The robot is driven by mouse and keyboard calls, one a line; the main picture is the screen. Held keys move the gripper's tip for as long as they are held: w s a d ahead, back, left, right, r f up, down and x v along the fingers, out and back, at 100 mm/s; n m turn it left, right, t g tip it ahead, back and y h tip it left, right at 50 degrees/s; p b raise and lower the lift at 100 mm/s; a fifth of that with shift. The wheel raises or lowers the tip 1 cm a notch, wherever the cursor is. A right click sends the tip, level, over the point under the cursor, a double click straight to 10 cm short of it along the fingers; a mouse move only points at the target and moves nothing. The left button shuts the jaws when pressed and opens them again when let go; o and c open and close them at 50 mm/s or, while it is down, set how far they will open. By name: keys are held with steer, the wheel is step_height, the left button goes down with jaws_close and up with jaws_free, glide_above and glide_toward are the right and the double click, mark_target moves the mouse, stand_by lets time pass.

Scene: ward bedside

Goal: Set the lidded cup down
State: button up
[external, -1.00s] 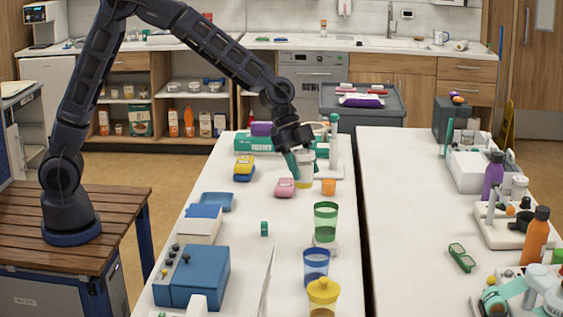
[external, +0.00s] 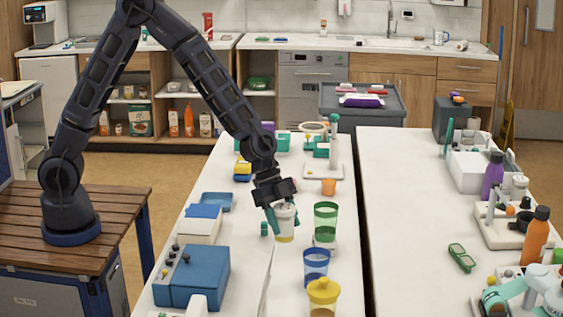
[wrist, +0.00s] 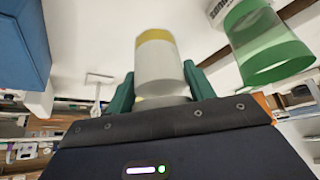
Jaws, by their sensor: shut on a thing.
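My gripper (external: 284,216) is shut on the lidded cup (external: 286,228), a white cup with a yellow band at its lower end. The cup stands roughly upright between the teal fingers, just left of a green tumbler (external: 325,222) and apart from it. I cannot tell whether its base touches the white table. In the wrist view the cup (wrist: 158,65) sits between both fingers, with its yellow end away from the gripper. The green tumbler (wrist: 265,45) shows to its right. The cup's top is partly hidden by the gripper.
A blue tumbler (external: 316,262) and a yellow-topped cup (external: 323,292) stand nearer the camera. A blue box (external: 192,277) is at front left.

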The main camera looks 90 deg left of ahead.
steer(key=shift+f, duration=4)
steer(key=shift+f, duration=0.1)
steer(key=o, duration=1.1)
